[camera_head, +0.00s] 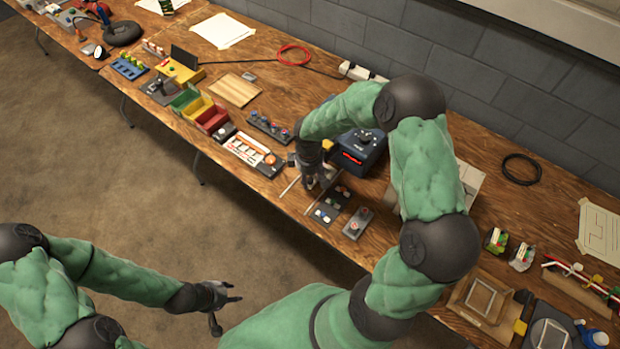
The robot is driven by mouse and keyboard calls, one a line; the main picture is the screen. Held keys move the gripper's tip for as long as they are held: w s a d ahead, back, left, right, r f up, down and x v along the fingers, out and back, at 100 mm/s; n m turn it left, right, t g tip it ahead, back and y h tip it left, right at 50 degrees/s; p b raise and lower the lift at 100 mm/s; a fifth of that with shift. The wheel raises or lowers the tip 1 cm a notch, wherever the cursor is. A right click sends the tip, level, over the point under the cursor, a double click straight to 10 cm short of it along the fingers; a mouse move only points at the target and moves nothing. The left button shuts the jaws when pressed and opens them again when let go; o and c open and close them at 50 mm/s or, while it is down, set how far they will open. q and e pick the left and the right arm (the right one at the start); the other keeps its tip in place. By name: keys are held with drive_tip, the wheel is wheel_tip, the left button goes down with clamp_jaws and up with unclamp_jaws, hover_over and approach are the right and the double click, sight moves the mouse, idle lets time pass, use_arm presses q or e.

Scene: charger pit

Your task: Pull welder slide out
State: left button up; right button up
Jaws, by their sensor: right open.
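A dark blue box with a red lit display and a knob on top (358,151), likely the welder, stands on the wooden table near the middle. Two thin pale rails (291,184) reach toward the table's front edge beside it. My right gripper (318,184) is open and points down at these rails, just left of the blue box. It hides most of the slide, and I cannot tell whether it touches it. My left gripper (228,306) is open and empty, over the floor in front of the table.
A white panel with orange parts (252,151) lies left of my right gripper. Dark control plates (331,205) and a grey switch box (357,222) lie close on its right. Coloured bins (208,115) stand farther left. The floor (130,170) before the table is clear.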

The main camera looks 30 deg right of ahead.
drive_tip(key=shift+f, duration=0.25)
clamp_jaws()
drive_tip(key=s+a, duration=0.1)
drive_tip(key=a, duration=0.2)
drive_tip(key=s+a+b, duration=0.1)
drive_tip(key=a, duration=0.2)
drive_tip(key=s+a, duration=0.2)
drive_tip(key=a, duration=0.1)
drive_tip(key=shift+a+b, duration=0.25)
drive_tip(key=shift+b, duration=0.05)
unclamp_jaws()
drive_tip(key=shift+w, duration=0.1)
drive_tip(key=shift+r, duration=0.1)
